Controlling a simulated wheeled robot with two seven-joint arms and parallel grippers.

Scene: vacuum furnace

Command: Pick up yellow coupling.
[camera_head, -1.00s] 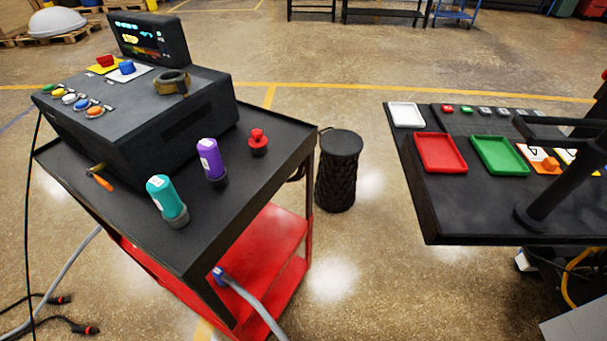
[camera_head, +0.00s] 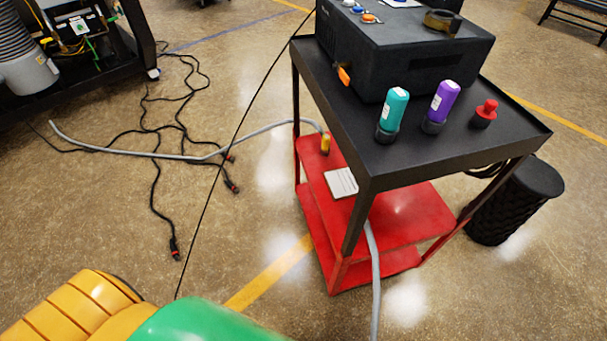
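A small yellow piece (camera_head: 325,144), which looks like the yellow coupling, stands at the left back edge of the red lower shelf (camera_head: 408,212) of the cart. It is at the end of a grey hose (camera_head: 190,156) that comes in from the floor at the left. The piece is small in the view, so its exact join to the hose cannot be made out. Neither of my grippers is in view.
The cart's black top (camera_head: 440,160) carries a teal bottle (camera_head: 395,108), a purple bottle (camera_head: 444,98), a red knob (camera_head: 486,112) and a black console (camera_head: 400,45). Black cables (camera_head: 155,190) lie on the floor. A large yellow and green shape (camera_head: 205,322) fills the bottom left.

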